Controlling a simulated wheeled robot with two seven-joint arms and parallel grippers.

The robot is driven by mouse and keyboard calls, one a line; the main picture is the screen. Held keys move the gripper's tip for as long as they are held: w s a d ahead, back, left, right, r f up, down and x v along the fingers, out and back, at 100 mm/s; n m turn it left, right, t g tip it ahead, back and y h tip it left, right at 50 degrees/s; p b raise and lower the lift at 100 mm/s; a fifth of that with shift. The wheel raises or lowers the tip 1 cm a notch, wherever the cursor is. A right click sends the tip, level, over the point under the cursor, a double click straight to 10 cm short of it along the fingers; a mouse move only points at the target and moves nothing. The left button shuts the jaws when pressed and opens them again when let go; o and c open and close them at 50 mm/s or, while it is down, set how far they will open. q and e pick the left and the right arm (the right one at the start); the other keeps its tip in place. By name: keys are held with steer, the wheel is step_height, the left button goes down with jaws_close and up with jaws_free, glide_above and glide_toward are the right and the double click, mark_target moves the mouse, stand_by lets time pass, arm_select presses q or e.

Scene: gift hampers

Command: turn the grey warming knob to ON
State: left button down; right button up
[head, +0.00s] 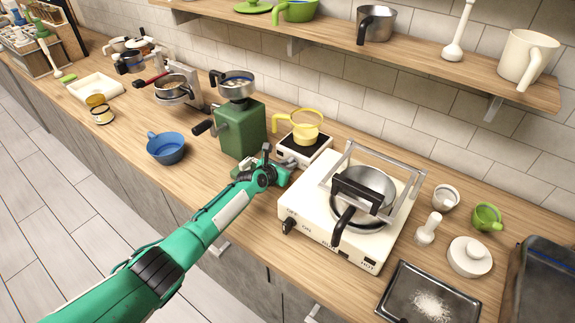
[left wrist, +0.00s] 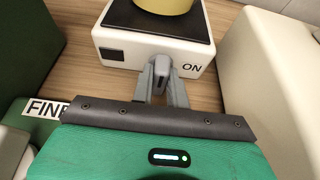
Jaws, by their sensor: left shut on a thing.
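The small white warmer (head: 306,149) stands behind the white stove, with a yellow pot (head: 304,125) on its dark top. In the left wrist view the warmer's front (left wrist: 205,72) shows the word ON to the right of the grey warming knob (left wrist: 160,66) and a small black patch to the left. My left gripper (head: 287,163) is at the warmer's front. In the wrist view its grey fingers (left wrist: 162,82) are shut on the knob, one on each side. The fingers partly cover the knob, and I cannot tell exactly which mark it points at. My right gripper is not in view.
The green grinder (head: 241,130) stands close on the left of the warmer. The white stove (head: 310,215) with a dark-handled pan is close on the right. A blue cup (head: 167,150) stands further left. A shelf (head: 400,45) runs above.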

arm_select(q)
steer(key=shift+w+d+r+p, duration=0.1)
steer(key=shift+d+r+p, duration=0.05)
steer(key=shift+r+p, duration=0.4)
steer(key=shift+f+m+t+y+p, duration=0.2)
steer(key=shift+m+t+y+p, duration=0.2)
steer(key=shift+m+p, duration=0.35)
steer(key=shift+d+f+m+t+y+p, duration=0.15)
steer(key=shift+m+t+y+p, duration=0.15)
steer(key=shift+m, duration=0.15)
steer(key=shift+m+t, duration=0.3)
steer(key=shift+m, duration=0.3)
steer(key=shift+f, duration=0.1)
steer(key=c, duration=1.5)
jaws_free()
steer(key=shift+s, duration=0.2)
steer(key=shift+o, duration=0.6)
steer(key=shift+f, duration=0.1)
